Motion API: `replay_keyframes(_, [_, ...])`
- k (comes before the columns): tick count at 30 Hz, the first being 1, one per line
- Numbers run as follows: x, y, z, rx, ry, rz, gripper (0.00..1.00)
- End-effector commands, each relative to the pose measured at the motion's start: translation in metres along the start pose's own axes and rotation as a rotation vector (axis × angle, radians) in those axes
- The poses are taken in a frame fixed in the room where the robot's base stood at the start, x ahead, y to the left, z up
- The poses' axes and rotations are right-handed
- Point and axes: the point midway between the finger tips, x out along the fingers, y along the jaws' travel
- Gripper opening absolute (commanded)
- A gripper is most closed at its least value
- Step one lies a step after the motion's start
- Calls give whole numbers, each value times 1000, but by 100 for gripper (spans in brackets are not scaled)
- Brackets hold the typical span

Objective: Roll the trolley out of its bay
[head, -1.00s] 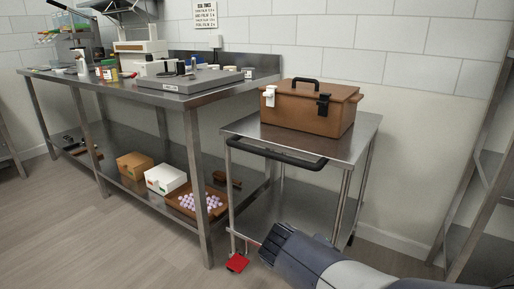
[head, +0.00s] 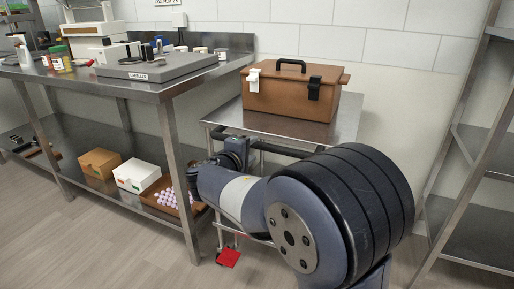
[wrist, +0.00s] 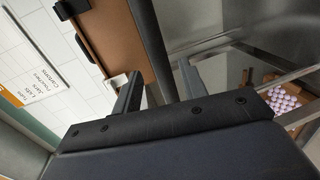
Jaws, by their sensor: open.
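The steel trolley (head: 345,122) stands between the workbench and a rack, against the wall. A brown toolbox (head: 290,97) with a black handle and one white and one black latch sits on its top. The trolley's black push handle (head: 285,150) runs along its near side, partly hidden by my arm. A red pedal (head: 228,257) shows low at its front left. My gripper (head: 236,152) is at the left part of the handle. In the wrist view my gripper (wrist: 160,85) is open, and the dark handle bar (wrist: 150,45) runs between its two fingers. Contact cannot be told.
The steel workbench (head: 170,90) stands close on the left, with boxes (head: 136,176) and a tray of pale balls (head: 160,188) on its lower shelf. A metal rack (head: 468,150) stands on the right. Floor (head: 110,250) at the front left is clear.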

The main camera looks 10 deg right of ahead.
Motion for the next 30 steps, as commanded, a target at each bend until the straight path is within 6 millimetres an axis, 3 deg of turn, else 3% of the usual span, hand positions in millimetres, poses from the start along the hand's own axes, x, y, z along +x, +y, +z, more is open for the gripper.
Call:
replay_keyframes(3, [24, -2, 1, 2, -4, -1, 41])
replay_keyframes(9, [46, -1, 0, 1, -2, -1, 41])
replay_keyframes(20, [52, 0, 0, 1, 0, -1, 41])
replay_keyframes(30, [52, 0, 0, 1, 0, -1, 14])
